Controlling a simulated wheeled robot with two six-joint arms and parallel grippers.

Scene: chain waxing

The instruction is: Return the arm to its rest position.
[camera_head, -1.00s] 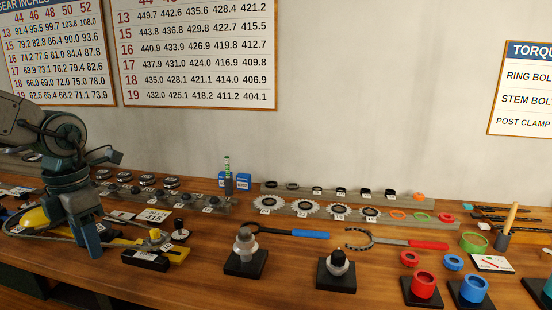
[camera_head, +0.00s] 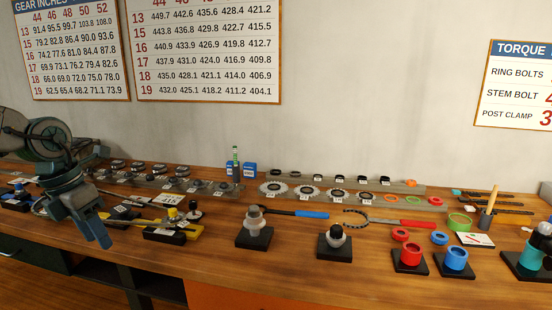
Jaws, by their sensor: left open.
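My left arm comes in from the left edge of the head view, over the left end of the wooden bench. Its gripper (camera_head: 92,232) points down and to the right, with blue-grey fingers. It is open, and I see nothing held in it. It hangs in front of the bench's front edge area, left of a black block with a yellow tool (camera_head: 172,222).
The wooden bench (camera_head: 300,275) holds a grey hub on a black stand (camera_head: 254,230), a blue-handled tool (camera_head: 312,215), a red-handled chain whip (camera_head: 403,223) and red and blue cups (camera_head: 411,256). Chainring rows stand at the back. The front strip is clear.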

